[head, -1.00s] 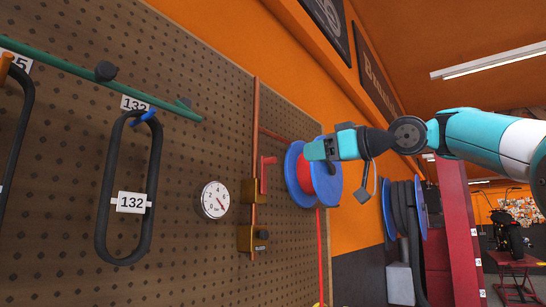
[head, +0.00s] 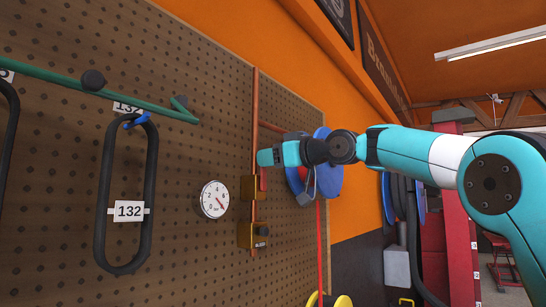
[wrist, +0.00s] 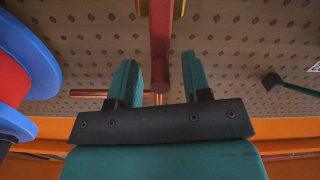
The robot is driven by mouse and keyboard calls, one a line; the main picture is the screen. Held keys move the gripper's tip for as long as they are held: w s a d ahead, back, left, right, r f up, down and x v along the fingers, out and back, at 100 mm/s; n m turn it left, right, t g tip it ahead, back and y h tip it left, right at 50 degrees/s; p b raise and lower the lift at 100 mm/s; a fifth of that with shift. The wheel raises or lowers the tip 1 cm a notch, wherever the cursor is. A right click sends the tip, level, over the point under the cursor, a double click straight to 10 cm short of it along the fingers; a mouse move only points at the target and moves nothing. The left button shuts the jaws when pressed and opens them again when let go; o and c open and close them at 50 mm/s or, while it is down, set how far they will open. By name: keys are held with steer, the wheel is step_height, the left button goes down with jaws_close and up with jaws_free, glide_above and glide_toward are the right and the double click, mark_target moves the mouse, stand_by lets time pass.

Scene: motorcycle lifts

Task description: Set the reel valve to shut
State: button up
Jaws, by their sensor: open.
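The reel valve is a brass block (head: 252,188) on the vertical copper pipe (head: 255,105), with a red lever (head: 263,183) standing up along the pipe. My gripper (head: 262,158) is at the lever's upper end and hides it in the head view. In the wrist view the red lever (wrist: 160,40) runs down from the top, between the two teal fingers of my open gripper (wrist: 160,76). A gap shows on each side of the lever, so the jaws are not closed on it. The brass body (wrist: 178,8) shows at the top edge.
A gauge (head: 214,199) is left of the pipe, and a second brass fitting (head: 252,235) sits below. The blue hose reel (head: 328,178) is close behind my wrist; its flange (wrist: 25,50) shows at left. A black loop (head: 103,190) hangs on the pegboard.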

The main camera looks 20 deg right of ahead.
jaws_close()
steer(key=shift+d, duration=0.1)
steer(key=shift+s+a+f+n+b, duration=0.2)
steer(key=shift+a+n+b, duration=0.25)
steer(key=shift+n+b, duration=0.3)
steer(key=shift+s+a+f+n+b, duration=0.7)
steer(key=shift+f+n+b, duration=0.4)
steer(key=shift+n+b, duration=1.5)
steer(key=shift+s+a+f+n+b, duration=0.5)
steer(key=shift+a+f+n+b, duration=0.55)
steer(key=shift+n+b, duration=1.55)
steer(key=shift+s+a+f+n+b, duration=0.65)
steer(key=shift+f+n+b, duration=0.55)
steer(key=shift+n+b, duration=1.4)
steer(key=shift+n+p, duration=0.4)
steer(key=shift+n, duration=0.15)
